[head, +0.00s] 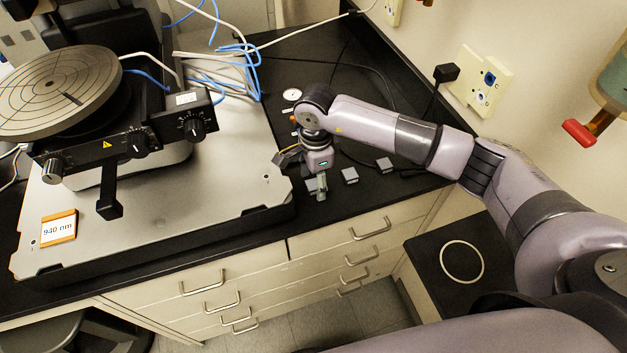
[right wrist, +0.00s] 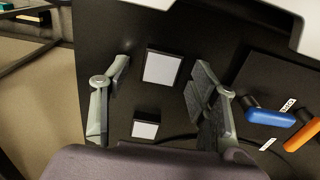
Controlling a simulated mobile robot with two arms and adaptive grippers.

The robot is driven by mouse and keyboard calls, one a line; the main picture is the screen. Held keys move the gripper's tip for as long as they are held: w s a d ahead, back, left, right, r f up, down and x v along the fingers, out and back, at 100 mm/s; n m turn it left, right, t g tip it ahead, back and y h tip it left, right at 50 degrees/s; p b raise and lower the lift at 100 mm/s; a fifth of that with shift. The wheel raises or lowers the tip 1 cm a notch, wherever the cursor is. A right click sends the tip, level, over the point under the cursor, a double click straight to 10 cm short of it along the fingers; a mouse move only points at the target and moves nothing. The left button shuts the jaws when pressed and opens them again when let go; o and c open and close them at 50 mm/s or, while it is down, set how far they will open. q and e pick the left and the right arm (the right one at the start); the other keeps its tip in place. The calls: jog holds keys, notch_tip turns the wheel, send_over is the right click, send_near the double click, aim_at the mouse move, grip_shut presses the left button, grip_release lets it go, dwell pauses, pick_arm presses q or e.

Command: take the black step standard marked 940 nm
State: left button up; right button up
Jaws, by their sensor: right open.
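A small sign reading "940 nm" (head: 58,229) stands on the silver base plate at left. Small black blocks with pale grey tops lie on the black bench: one (head: 349,175) right of my right gripper, another (head: 384,164) farther right, and a third partly hidden at the gripper. My right gripper (head: 320,188) is open and points down over the bench. In the right wrist view one black block (right wrist: 162,67) lies between the spread fingers, not gripped, and a smaller-looking block (right wrist: 145,129) lies nearer the wrist. No marking on the blocks is legible. My left gripper is not in view.
The profiler's round stage (head: 60,88) and silver base plate (head: 220,185) fill the left. Cables (head: 245,60) run behind. A white disc (head: 292,94) lies behind my right gripper. In the right wrist view, blue (right wrist: 268,117) and orange (right wrist: 303,135) handles lie to the right.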

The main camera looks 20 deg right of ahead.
aim_at(315, 183)
jog(key=shift+f, duration=0.1)
jog(key=shift+c, duration=0.2)
jog(key=c, duration=1)
jog(key=shift+r+b, duration=0.35)
jog(key=shift+r, duration=0.35)
notch_tip(315, 183, up, 19)
jog(key=b, duration=0.4)
jog(key=shift+f+b, duration=0.15)
jog(key=shift+b, duration=0.2)
